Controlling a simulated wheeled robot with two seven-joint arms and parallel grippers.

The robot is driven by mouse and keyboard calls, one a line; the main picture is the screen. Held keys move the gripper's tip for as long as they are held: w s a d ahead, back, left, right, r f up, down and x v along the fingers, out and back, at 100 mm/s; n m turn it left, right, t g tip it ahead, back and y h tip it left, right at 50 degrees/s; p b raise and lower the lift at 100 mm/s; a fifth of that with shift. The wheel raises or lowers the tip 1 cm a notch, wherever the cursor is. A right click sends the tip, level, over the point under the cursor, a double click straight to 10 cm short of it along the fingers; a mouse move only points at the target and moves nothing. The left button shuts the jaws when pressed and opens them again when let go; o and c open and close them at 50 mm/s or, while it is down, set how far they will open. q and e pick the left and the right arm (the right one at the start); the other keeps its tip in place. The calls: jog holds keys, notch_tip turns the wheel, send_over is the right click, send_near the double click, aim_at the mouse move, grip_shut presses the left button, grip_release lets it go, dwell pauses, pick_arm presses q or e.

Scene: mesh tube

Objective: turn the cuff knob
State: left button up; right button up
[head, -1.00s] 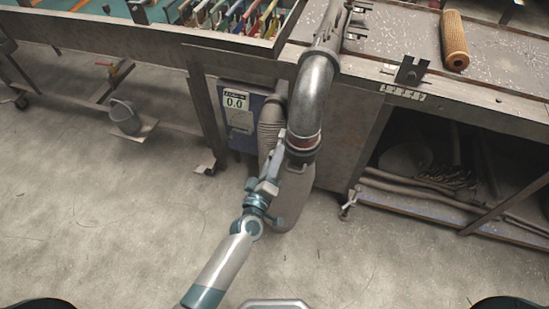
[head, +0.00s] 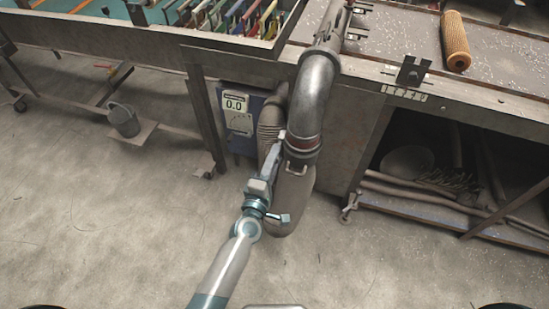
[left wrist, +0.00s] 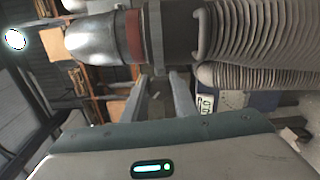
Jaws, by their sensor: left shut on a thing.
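A bent grey metal pipe (head: 314,95) comes down from the bench and ends in a red band and a dark cuff (head: 301,153). In the left wrist view the two fingers (left wrist: 161,92) reach up to the dark cuff (left wrist: 153,35), beside the red band. My right gripper is not in view.
A blue-grey box with a display (head: 236,104) reading 0.0 stands behind the hose. A bench (head: 400,50) with an orange mesh tube (head: 455,42) is at the upper right. A shelf (head: 420,205) is below it. The front floor is clear.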

pick_arm(q)
jog(key=o, duration=1)
jog(key=shift+o, duration=0.2)
